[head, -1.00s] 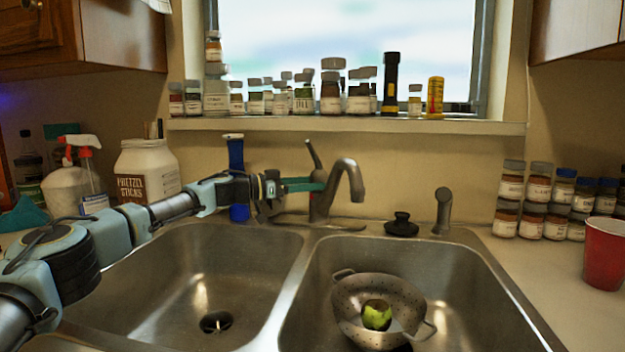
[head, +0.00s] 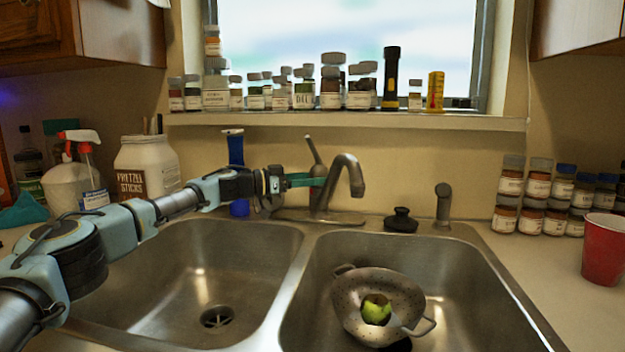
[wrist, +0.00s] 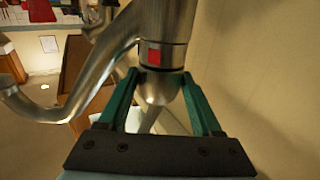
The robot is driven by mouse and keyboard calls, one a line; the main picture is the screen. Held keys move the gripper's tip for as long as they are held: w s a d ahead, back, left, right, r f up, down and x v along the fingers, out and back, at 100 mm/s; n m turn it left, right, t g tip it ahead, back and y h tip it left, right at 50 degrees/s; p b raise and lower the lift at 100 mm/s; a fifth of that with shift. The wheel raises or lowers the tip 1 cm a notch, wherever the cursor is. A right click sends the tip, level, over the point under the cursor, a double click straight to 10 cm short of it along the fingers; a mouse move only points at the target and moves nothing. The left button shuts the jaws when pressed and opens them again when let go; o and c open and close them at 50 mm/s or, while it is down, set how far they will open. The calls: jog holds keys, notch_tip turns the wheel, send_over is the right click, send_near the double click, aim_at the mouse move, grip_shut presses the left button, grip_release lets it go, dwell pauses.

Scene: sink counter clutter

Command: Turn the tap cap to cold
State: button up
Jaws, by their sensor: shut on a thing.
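The metal tap (head: 321,200) stands behind the double sink, its curved spout (head: 350,165) reaching to the right. Its cap (wrist: 160,88) with a slim lever (head: 314,152) sits on top of the body, the lever pointing up and slightly left. My gripper (head: 322,181) reaches in from the left at cap height. In the wrist view my gripper (wrist: 160,78) has its two green fingers on either side of the cap, shut on it. A red mark (wrist: 152,53) shows on the tap's band just beyond the fingertips. No cold mark is visible.
A blue bottle (head: 237,175) stands close behind my wrist. A black stopper (head: 401,221) and a sprayer (head: 443,208) are right of the tap. A colander (head: 347,300) with a green fruit (head: 376,309) lies in the right basin. Jars line the sill (head: 350,121) above.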

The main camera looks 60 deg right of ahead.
jog(key=shift+f+b, duration=0.15)
jog(key=shift+b, duration=0.85)
jog(key=n+t+h+b, duration=0.1)
jog(key=b, duration=0.1)
jog(key=shift+b, duration=0.35)
jog(key=shift+t+b, duration=0.4)
jog(key=shift+b, duration=0.25)
jog(key=b, duration=0.1)
jog(key=n+t+h+b, duration=0.1)
jog(key=b, duration=0.1)
jog(key=shift+s+a+n+t, duration=0.1)
jog(key=shift+s+n+t, duration=0.1)
jog(key=shift+n+t, duration=0.1)
jog(key=shift+r+t+h+b, duration=0.2)
jog(key=shift+t+h+b, duration=0.1)
jog(key=shift+b, duration=0.3)
jog(key=shift+n, duration=0.3)
jog(key=shift+r, duration=0.1)
jog(key=o, duration=1.1)
jog(key=shift+a, duration=0.1)
